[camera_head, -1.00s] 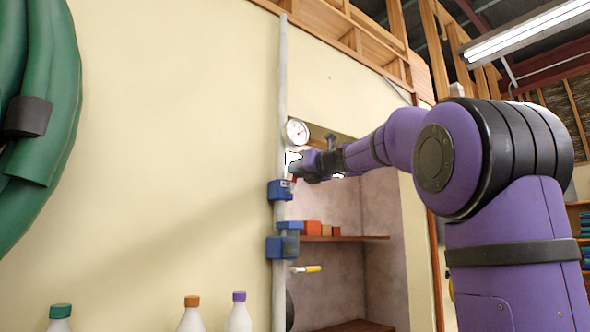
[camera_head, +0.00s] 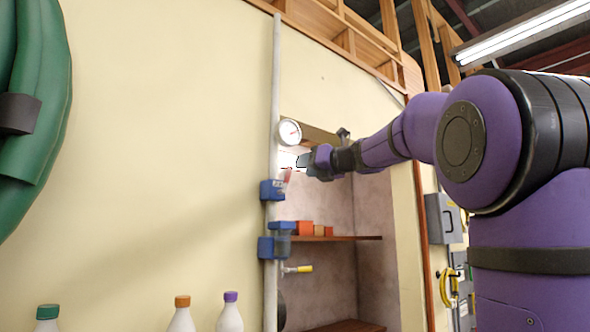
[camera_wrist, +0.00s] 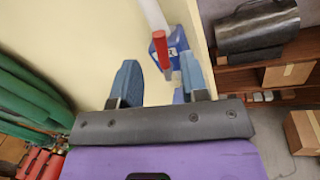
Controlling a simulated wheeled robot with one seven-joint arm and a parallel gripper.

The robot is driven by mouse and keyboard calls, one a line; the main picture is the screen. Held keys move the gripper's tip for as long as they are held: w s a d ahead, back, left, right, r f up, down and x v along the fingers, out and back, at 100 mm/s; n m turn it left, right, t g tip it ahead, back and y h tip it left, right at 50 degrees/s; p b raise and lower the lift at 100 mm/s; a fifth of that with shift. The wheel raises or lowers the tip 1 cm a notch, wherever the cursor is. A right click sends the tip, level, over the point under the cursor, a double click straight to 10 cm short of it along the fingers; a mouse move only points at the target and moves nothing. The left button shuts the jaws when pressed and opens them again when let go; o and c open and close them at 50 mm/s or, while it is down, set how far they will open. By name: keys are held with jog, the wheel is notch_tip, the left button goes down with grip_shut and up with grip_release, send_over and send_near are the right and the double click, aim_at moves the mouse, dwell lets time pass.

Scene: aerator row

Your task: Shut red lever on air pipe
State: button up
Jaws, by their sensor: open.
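The red lever (camera_head: 287,174) stands up from a blue valve body (camera_head: 272,190) on the thin grey air pipe (camera_head: 273,90). In the wrist view the red lever (camera_wrist: 160,46) points up in the picture, with the blue body (camera_wrist: 172,52) beside it. My gripper (camera_head: 302,161) is open and empty, just above and right of the lever in the head view. In the wrist view the lever's lower end shows near the gap between my two blue fingers (camera_wrist: 159,75); whether either touches it is unclear.
A round gauge (camera_head: 289,132) sits above the lever. Below are a second blue fitting (camera_head: 274,247) and a yellow-handled lever (camera_head: 299,269). A shelf (camera_head: 340,239) with small blocks is recessed at right.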

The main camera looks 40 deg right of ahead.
jog(key=shift+v, duration=2.1)
jog(key=shift+c, duration=0.5)
